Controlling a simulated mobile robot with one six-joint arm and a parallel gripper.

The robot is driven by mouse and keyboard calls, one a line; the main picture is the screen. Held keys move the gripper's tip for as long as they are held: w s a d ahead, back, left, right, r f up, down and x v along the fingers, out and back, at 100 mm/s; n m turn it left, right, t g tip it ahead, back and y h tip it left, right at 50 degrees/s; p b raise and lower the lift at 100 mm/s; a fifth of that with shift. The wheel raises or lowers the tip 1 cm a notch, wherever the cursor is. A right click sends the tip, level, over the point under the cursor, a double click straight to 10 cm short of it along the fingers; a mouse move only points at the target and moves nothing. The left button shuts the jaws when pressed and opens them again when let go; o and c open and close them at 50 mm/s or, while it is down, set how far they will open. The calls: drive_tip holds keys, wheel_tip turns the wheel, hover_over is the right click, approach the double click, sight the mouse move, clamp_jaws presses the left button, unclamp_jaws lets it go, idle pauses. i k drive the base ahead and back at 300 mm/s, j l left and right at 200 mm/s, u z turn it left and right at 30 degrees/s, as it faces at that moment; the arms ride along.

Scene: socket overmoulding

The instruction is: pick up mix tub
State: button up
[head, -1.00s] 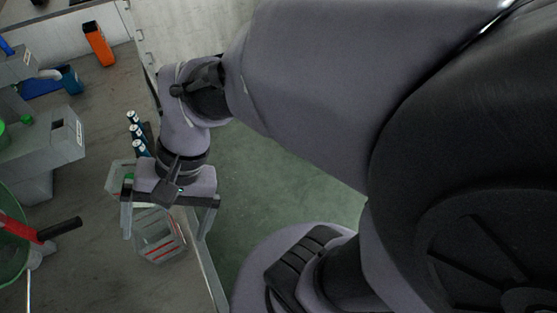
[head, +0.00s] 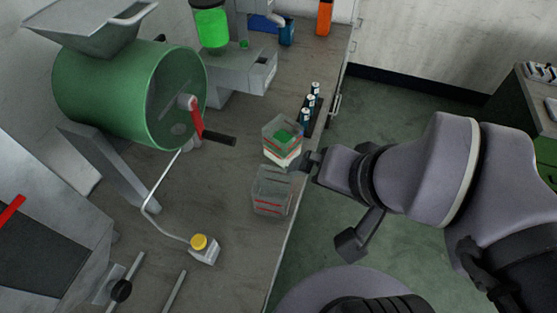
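Two clear tubs stand at the bench's right edge in the head view. The nearer tub (head: 272,192) has red lines on its side and looks empty. The farther tub (head: 282,142) shows green, white and red inside or through its walls. I cannot tell for sure which is the mix tub. My gripper (head: 325,203) is right of both tubs, open and empty. One finger is close to the farther tub, and I cannot tell whether it touches. The other finger is out past the bench edge, over the floor.
A green drum machine (head: 130,95) with a black-handled crank (head: 219,139) stands left of the tubs. Small dark bottles (head: 310,103) stand behind them. The bench (head: 235,190) is bare between these.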

sight(272, 190)
drive_tip(key=i+l+u, duration=0.1)
drive_tip(key=u, duration=0.35)
drive_tip(key=l+u, duration=0.25)
drive_tip(key=u, duration=0.2)
drive_tip(key=l+u, duration=0.25)
drive_tip(key=u, duration=0.15)
drive_tip(key=l+u, duration=0.2)
drive_tip(key=u, duration=0.25)
drive_tip(key=l+u, duration=0.25)
drive_tip(key=u, duration=0.2)
